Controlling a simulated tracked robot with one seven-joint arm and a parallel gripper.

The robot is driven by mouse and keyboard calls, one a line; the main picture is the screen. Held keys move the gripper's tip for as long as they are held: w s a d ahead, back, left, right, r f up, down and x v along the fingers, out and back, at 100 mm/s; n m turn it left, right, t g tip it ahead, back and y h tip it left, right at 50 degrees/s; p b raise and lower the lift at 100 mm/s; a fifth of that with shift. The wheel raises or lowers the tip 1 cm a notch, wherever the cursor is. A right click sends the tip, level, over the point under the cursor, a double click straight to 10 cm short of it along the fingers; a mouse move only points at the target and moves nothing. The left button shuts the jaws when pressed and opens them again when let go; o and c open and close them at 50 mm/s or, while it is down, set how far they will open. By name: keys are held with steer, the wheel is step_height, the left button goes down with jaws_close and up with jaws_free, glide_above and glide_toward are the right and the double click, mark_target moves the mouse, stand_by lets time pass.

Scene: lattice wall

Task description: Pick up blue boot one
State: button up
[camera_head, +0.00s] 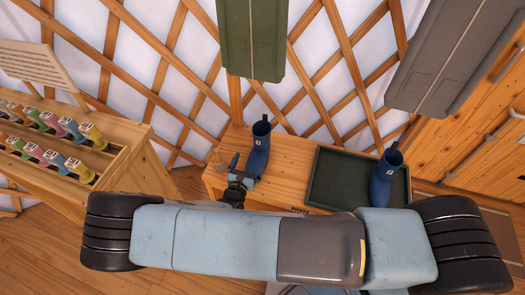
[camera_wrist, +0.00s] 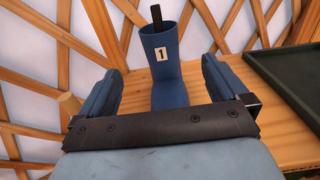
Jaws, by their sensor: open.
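Blue boot one (camera_head: 261,145) stands upright on a wooden bench, left of the green tray. In the wrist view, the blue boot (camera_wrist: 160,72) shows a white label with a 1. A dark strip shows at its mouth. My gripper (camera_head: 238,168) is beside the boot in the head view. In the wrist view, my gripper (camera_wrist: 162,85) is open, with one finger on each side of the boot's lower part. I see no finger closed on it; whether either touches it I cannot tell.
A second blue boot (camera_head: 384,178) stands on the green tray (camera_head: 335,180) at the bench's right. A wooden peg (camera_wrist: 70,103) stands left of my gripper. The wooden bench (camera_head: 215,182) backs onto the lattice wall. Green (camera_head: 253,40) and grey garments hang above.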

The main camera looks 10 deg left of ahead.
mark_target(258, 139)
steer(key=w, duration=1.3)
steer(key=shift+w+d+f, duration=0.2)
steer(key=shift+w+d, duration=0.1)
steer(key=shift+d, duration=0.05)
steer(key=c, duration=1.7)
